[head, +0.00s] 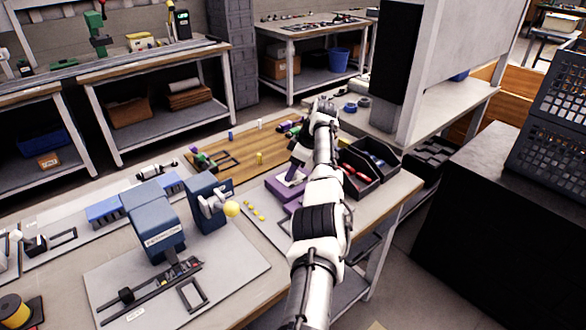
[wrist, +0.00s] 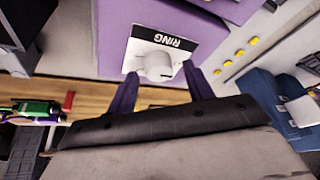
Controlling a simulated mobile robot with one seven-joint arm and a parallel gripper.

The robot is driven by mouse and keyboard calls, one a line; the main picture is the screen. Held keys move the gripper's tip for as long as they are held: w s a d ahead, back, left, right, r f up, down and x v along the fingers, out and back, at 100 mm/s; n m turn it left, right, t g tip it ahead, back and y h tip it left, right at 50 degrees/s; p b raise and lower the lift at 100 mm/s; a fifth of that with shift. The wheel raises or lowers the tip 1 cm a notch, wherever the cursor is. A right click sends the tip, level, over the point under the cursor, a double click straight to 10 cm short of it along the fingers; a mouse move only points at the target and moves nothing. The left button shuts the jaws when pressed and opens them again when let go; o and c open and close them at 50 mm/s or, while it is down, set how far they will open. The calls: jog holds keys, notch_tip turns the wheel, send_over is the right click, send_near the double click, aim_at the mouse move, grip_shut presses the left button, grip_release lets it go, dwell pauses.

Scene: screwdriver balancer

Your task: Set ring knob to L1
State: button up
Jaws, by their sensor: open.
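The ring knob (wrist: 156,66) is a white round knob on a white plate (wrist: 140,47) that reads "RING" upside down in the wrist view. The plate is on a purple device (wrist: 112,25), which also shows in the head view (head: 275,183) on the bench under my arm. My gripper (wrist: 160,70) is open, with one dark finger on each side of the knob's near edge. I cannot tell whether the fingers touch it. No L1 mark is readable, and the knob's pointing direction is unclear.
Black bins (head: 372,157) with red parts stand to the right of the purple device. Several yellow pieces (head: 254,209) lie to its left. A wooden board (head: 235,158) lies behind.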

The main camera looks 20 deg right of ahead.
jog(key=v, duration=1.3)
jog(key=shift+r+p, duration=0.35)
jog(key=shift+p, duration=0.05)
jog(key=shift+s+d+f, duration=0.1)
